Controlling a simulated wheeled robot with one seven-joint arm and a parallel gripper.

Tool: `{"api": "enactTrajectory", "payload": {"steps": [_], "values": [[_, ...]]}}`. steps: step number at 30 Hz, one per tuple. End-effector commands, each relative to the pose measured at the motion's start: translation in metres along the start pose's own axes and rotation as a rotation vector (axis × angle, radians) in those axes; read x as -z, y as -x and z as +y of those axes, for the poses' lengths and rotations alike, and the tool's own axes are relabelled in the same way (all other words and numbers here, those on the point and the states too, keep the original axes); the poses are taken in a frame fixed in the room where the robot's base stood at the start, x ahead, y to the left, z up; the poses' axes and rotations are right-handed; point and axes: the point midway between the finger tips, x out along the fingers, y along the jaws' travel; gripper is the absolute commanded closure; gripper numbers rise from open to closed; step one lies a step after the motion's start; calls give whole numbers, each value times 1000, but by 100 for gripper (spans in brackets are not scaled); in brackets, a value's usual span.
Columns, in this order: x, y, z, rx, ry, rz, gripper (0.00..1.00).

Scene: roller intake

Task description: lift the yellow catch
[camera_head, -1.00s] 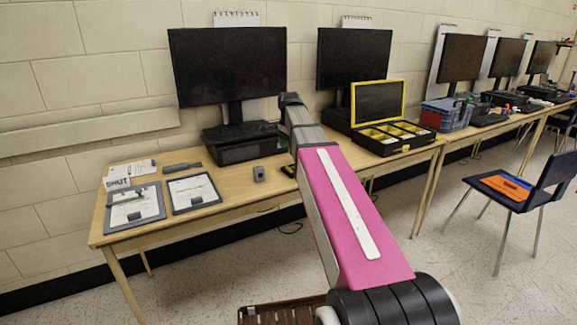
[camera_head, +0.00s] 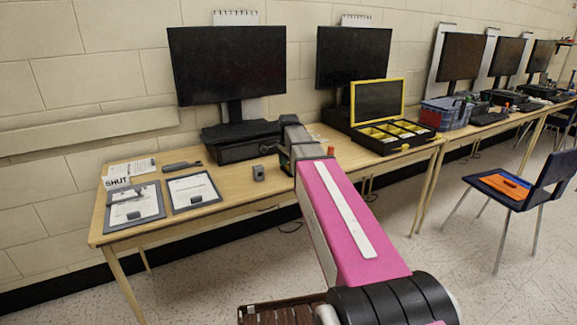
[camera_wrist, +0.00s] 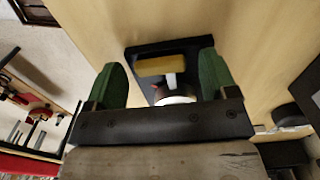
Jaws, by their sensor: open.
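The yellow catch (camera_wrist: 160,65) shows in the wrist view as a short yellow bar on a dark base (camera_wrist: 136,51). A pale upright piece and a round white part (camera_wrist: 176,99) adjoin it, partly hidden by my gripper. My gripper (camera_wrist: 159,60) is open, its two green fingers apart on either side of the catch in the picture. I see no contact with it; the depth gap is hard to judge. In the head view my pink arm hides the catch and most of my gripper.
The head view shows a wooden table (camera_head: 236,189) with two clipboards (camera_head: 193,192) and a small grey block (camera_head: 258,172) left of my arm. A monitor (camera_head: 228,64) stands behind. An open yellow-edged case (camera_head: 392,141) lies to the right.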

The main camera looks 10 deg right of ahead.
Motion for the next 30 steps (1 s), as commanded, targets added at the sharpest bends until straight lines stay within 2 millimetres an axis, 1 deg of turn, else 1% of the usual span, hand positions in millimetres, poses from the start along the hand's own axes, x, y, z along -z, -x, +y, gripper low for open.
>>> {"api": "enactTrajectory", "payload": {"steps": [1, 2, 3, 4, 5, 10, 18, 26, 27, 29, 30], "values": [[0, 0, 0, 0, 0, 0, 31], [0, 0, 0, 0, 0, 0, 41], [0, 0, 0, 0, 0, 0, 54], [0, 0, 0, 0, 0, 0, 64], [0, 0, 0, 0, 0, 0, 71], [0, 0, -1, -12, 1, 0, 71], [0, 3, -4, -128, 1, -1, 71], [0, 3, -3, -133, 1, -1, 71], [0, 3, -3, -133, 1, -1, 44], [0, 3, -3, -133, 1, -1, 24], [0, 3, -3, -133, 1, -1, 21]]}}
